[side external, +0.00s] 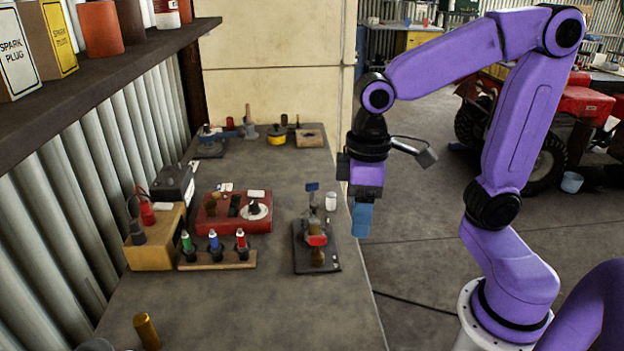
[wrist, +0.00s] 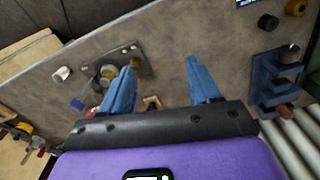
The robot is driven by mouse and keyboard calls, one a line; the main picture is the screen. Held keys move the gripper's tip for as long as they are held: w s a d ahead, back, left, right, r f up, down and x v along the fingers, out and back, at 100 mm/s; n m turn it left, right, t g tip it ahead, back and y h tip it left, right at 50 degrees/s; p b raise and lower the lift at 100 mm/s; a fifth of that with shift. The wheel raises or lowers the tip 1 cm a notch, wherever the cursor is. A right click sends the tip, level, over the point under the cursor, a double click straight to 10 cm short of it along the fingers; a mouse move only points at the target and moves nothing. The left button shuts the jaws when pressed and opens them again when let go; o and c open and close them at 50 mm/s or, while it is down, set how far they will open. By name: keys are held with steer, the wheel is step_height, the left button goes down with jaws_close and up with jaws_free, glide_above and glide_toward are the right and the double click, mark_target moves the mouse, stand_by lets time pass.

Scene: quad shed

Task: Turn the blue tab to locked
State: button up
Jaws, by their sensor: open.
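The fixture has a dark base plate (side external: 301,262), a red part (side external: 317,240) and a brass part (side external: 317,258). In the wrist view my gripper (wrist: 160,78) is open and empty. Any locked marking is too small to read.
A white cylinder (side external: 331,201) stands close to the tab. A red box with a dial (side external: 210,222) and a wooden rack (side external: 217,261) of coloured bottles are left of the fixture. A blue slotted holder (wrist: 265,85) shows in the wrist view. The bench front (side external: 260,310) is mostly clear.

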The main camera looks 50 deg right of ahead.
steer(key=w+d+r+m, duration=0.2)
steer(key=w+r+m, duration=0.15)
steer(key=w, duration=0.35)
steer(key=w+d+r+m, duration=0.2)
steer(key=w+m, duration=0.2)
steer(key=w, duration=0.2)
steer(key=m, duration=0.6)
glide_toward(312, 182)
step_height(312, 182, down, 9)
steer(key=shift+w+f, duration=0.1)
steer(key=shift+c, duration=0.3)
steer(key=shift+a, duration=0.1)
steer(key=c, duration=1)
